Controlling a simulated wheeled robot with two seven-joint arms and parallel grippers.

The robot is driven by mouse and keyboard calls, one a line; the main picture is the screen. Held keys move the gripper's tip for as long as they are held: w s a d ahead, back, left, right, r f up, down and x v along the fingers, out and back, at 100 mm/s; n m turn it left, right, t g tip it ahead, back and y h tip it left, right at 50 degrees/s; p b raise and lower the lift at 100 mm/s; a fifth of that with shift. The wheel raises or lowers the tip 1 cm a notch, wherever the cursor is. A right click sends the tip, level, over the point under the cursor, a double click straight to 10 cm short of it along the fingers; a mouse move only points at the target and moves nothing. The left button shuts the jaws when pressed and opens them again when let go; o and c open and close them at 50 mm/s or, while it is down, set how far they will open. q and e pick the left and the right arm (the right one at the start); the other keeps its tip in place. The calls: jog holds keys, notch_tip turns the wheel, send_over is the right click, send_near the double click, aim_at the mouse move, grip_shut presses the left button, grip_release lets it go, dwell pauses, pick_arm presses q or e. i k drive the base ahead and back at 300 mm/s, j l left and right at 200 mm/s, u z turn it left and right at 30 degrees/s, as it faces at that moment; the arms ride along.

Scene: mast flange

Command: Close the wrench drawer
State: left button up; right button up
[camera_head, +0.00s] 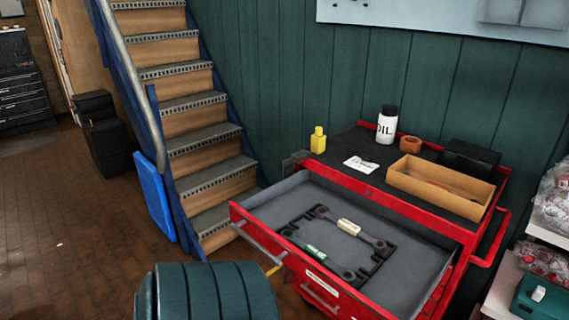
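The wrench drawer (405,268) is the top drawer of a red tool cabinet (453,218) at the lower right. It is pulled well out toward me, and its grey inside shows. Two dark wrenches lie in it in a black holder: one with a cream grip (349,227) and one with a green grip (316,252). A long pale handle (258,241) runs along the drawer's red front. The lower right of the front is cut off by the picture edge. Neither of my grippers shows in this view.
On the cabinet top stand a yellow bottle (318,141), an oil bottle (387,126), a cardboard tray (438,187) and a black box (470,160). Stairs (190,130) rise behind left. A ribbed dark green object (208,292) is at the bottom. Brick floor (60,235) lies open at left.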

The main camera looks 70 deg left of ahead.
aim_at(396, 283)
jog(key=j+u, duration=0.25)
jog(key=j, duration=2.45)
